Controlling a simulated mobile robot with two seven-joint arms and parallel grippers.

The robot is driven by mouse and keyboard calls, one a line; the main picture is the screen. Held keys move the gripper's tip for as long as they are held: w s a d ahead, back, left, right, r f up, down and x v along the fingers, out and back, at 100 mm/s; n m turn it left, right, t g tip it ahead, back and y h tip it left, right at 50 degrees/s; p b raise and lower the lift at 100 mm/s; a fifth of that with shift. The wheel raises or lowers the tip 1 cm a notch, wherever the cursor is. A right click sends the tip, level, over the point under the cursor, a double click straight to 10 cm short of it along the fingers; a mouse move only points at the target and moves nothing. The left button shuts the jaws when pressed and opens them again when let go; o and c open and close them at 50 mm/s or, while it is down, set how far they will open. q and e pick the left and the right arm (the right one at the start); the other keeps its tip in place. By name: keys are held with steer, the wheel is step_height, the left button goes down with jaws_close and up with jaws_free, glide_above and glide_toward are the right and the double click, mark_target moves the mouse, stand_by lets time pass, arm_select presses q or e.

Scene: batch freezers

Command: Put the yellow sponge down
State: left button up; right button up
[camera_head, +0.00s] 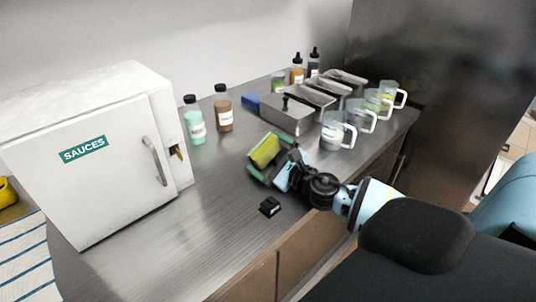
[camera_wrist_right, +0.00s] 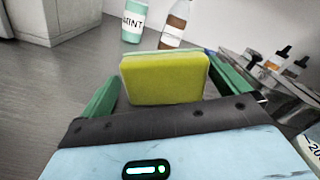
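The yellow sponge (camera_head: 265,151) has a green layer and is tilted, over the steel counter. In the right wrist view the sponge (camera_wrist_right: 164,80) stands between the two green fingers, its sides against or very close to them. My right gripper (camera_head: 269,158) reaches in over the counter's front edge and appears shut on the sponge. The fingers also show in the wrist view (camera_wrist_right: 163,85). I cannot tell whether the sponge's lower edge touches the counter. My left gripper is not in view.
A white SAUCES cabinet (camera_head: 90,150) stands left. A mint bottle (camera_head: 194,122) and brown bottle (camera_head: 223,108) are behind the sponge. Metal pans (camera_head: 287,116), a blue block (camera_head: 251,102) and clear pitchers (camera_head: 337,133) stand right. A small black object (camera_head: 270,207) lies near the front edge. The left-centre counter is clear.

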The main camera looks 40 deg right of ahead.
steer(key=shift+r, duration=0.25)
steer(key=shift+s+f, duration=0.2)
steer(key=shift+s, duration=0.4)
steer(key=s, duration=0.8)
steer(key=shift+s+d+b, duration=0.1)
steer(key=shift+d+b, duration=0.25)
steer(key=shift+b, duration=0.05)
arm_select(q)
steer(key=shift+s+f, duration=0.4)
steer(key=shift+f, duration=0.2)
arm_select(e)
steer(key=shift+s+d+r, duration=0.1)
steer(key=shift+s+d, duration=0.05)
steer(key=shift+s, duration=1.15)
steer(key=shift+r, duration=0.1)
